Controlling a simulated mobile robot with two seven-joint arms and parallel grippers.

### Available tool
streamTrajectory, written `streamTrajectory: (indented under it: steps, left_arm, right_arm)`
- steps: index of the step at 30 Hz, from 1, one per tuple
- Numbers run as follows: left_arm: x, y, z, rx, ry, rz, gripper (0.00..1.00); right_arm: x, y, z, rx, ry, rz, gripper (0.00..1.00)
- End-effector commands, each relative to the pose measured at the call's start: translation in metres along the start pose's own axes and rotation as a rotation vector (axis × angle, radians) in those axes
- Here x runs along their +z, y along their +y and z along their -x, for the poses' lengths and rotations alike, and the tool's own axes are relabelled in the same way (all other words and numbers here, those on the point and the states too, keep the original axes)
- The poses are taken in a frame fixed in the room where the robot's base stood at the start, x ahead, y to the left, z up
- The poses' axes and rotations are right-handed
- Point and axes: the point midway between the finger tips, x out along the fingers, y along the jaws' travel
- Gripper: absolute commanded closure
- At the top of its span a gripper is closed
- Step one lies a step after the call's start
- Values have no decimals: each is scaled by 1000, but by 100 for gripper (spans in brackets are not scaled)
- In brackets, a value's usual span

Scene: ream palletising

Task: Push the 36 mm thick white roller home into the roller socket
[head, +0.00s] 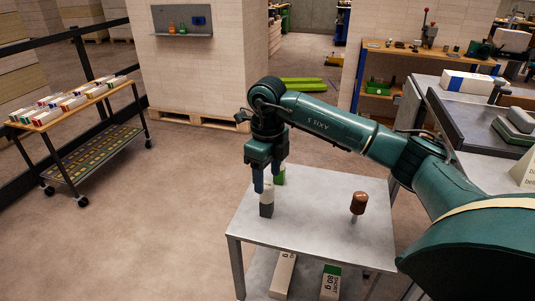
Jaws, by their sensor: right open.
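My right gripper (267,186) points straight down over the grey metal table (320,215), with its jaws open. Between and just below its fingers is a small upright piece, whitish above (267,198) and dark grey below (266,211). It looks like the white roller on or in a dark socket, but I cannot tell how deep it sits or whether the fingers touch it. A green and white piece (280,176) stands right behind, partly hidden by the gripper. My left gripper is not in view.
A brown-headed, pale-stemmed object (358,203) stands on the table's right. Paper reams (330,283) lie on the shelf beneath. A trolley with packets (75,105) stands at left, a wooden workbench (430,55) at back right. The table's front is clear.

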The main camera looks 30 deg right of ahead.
Motion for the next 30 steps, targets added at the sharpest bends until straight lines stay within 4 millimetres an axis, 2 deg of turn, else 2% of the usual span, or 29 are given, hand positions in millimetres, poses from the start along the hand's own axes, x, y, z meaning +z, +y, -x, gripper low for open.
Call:
streamTrajectory:
  steps: [3,9,14,21,30]
  left_arm:
    - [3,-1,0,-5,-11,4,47]
    - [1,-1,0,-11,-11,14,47]
    - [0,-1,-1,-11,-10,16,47]
    - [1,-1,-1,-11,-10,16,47]
    - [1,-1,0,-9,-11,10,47]
  right_arm:
    - [-1,0,-22,2,3,0,43]
    - [0,0,-46,2,0,-1,43]
    - [0,0,-54,1,0,0,43]
    - [0,0,-54,1,-1,0,43]
    - [0,0,-54,1,-1,1,66]
